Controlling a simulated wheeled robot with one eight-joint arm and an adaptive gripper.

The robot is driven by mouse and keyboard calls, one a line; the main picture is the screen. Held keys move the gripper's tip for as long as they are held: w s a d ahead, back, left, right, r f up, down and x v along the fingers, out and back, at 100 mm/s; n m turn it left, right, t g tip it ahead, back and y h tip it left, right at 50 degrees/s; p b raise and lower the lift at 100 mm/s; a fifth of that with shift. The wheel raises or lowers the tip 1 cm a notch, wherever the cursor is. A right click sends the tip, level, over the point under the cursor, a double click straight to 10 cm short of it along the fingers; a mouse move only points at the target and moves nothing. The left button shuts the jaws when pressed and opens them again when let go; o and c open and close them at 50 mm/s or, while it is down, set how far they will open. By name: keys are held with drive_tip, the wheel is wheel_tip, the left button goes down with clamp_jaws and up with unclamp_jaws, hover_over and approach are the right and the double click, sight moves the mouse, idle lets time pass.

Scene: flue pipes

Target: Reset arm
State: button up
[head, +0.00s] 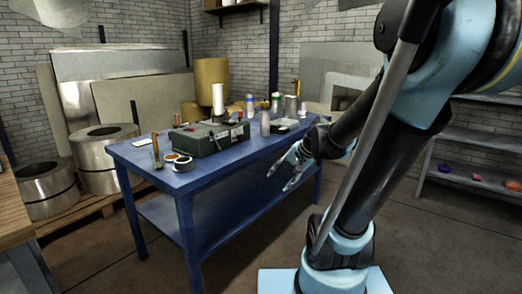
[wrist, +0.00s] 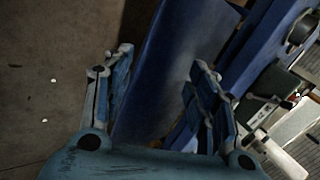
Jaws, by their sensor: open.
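My gripper (head: 287,172) hangs in front of the right part of the blue table (head: 243,172) in the head view, close to the table's front edge. In the wrist view my gripper (wrist: 160,85) shows its two fingers spread apart, with nothing between them. The blue table also shows behind the fingers in the wrist view (wrist: 158,58). My arm stands bent at the right of the head view.
A green case (head: 208,140), tape rolls (head: 178,160) and several cans and bottles stand on the table. Metal coils (head: 98,162) stand at the left. Grey shelves (head: 470,155) stand at the right. The floor (head: 420,240) at the front right is clear.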

drive_tip(key=s+d+f+n+g+h, duration=0.1)
drive_tip(key=s+d+f+n+h, duration=0.1)
drive_tip(key=s+d, duration=0.3)
drive_tip(key=s+d+f+n+g+h, duration=0.1)
drive_tip(key=s+d+f+n+h, duration=0.2)
drive_tip(key=s+d, duration=0.3)
drive_tip(key=s, duration=0.4)
drive_tip(key=shift+s+f+n+h, duration=0.2)
drive_tip(key=shift+f+n+h, duration=0.1)
drive_tip(key=shift+f+n, duration=0.1)
drive_tip(key=shift+d, duration=0.1)
